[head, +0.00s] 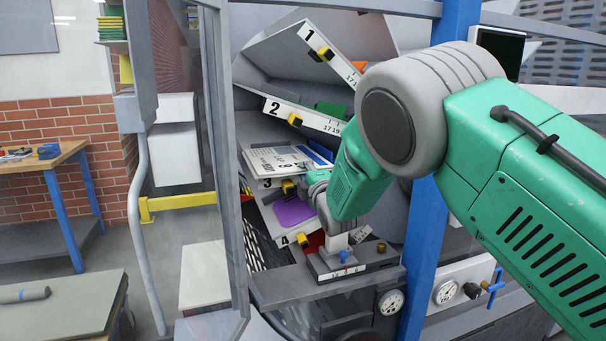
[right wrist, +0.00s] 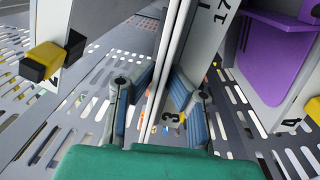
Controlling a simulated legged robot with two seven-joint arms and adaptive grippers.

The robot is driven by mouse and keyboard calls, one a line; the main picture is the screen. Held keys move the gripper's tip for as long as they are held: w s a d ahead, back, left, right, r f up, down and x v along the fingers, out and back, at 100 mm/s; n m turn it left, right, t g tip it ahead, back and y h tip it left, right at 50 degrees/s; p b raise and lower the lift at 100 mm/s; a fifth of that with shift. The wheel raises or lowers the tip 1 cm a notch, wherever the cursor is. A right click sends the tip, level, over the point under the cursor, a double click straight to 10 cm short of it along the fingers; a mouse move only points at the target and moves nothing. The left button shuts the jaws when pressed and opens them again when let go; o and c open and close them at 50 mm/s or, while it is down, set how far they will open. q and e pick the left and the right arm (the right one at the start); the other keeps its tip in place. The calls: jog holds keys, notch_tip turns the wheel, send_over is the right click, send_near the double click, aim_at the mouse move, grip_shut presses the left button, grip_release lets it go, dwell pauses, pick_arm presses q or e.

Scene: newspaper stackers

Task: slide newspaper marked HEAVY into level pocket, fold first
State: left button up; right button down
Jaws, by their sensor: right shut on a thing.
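A pale newspaper (head: 280,160) with dark print and a blue strip lies tilted at pocket 3 of the stacker; I cannot read HEAVY on it. My right arm reaches in from the right, and its gripper is mostly hidden behind the forearm at the newspaper's right side. In the right wrist view, my right gripper (right wrist: 158,92) is shut on a thin pale edge (right wrist: 168,45), which looks like the newspaper's. A plate marked 3 stands close by the fingers. My left gripper is not in view.
Sloping pockets bear number plates: 1 (head: 330,55), 2 (head: 300,114), and 4 below, each with a yellow clip. A purple item (head: 293,210) sits in pocket 4. A blue post (head: 425,215) stands right of the pockets. A small level (head: 342,270) sits on the lower ledge.

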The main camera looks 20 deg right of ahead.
jog(key=shift+d, duration=0.15)
jog(key=c, duration=1.5)
grip_release()
jog(key=shift+s, duration=0.1)
jog(key=s, duration=0.6)
jog(key=shift+s+p, duration=0.35)
jog(key=shift+s, duration=0.05)
jog(key=shift+d, duration=0.1)
